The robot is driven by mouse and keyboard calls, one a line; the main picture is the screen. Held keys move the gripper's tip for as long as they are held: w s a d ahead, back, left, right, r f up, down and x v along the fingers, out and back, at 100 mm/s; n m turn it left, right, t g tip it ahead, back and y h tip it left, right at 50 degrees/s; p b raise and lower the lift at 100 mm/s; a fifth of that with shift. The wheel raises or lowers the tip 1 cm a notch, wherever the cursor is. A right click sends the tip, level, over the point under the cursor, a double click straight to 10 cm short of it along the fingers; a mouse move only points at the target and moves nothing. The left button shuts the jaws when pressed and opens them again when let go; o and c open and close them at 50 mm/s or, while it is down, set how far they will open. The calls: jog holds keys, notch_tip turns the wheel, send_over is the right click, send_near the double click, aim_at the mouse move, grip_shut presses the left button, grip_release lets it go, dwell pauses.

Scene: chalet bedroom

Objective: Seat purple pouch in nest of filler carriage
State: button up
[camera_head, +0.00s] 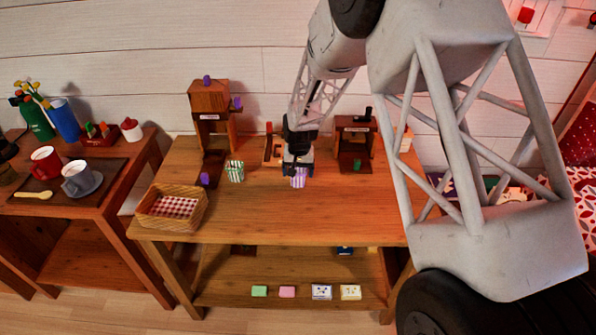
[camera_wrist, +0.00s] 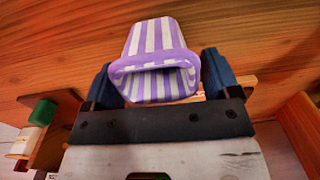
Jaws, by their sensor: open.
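The purple-and-white striped pouch (camera_head: 299,180) is on the table below my gripper (camera_head: 299,171). In the wrist view the pouch (camera_wrist: 160,55) shows its purple rim and open mouth towards me, between the two blue fingers of my open gripper (camera_wrist: 160,85). I cannot tell whether the fingers touch it. A wooden stand with purple knobs (camera_head: 209,100) is at the back left, with a dark base and a purple part low at its front. A smaller wooden stand (camera_head: 355,140) with a green part is at the right. Which one has the filler carriage's nest is unclear.
A green-and-white striped pouch (camera_head: 235,172) stands left of my gripper. A wicker basket (camera_head: 168,215) with a checked lining is at the table's left front. A wooden piece (camera_head: 271,155) stands behind my gripper's left side. The front middle of the table (camera_head: 290,225) is clear.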

jog(key=shift+r, duration=0.1)
notch_tip(320, 180, up, 12)
jog(key=shift+d, duration=0.2)
dwell(0.6)
dwell(0.7)
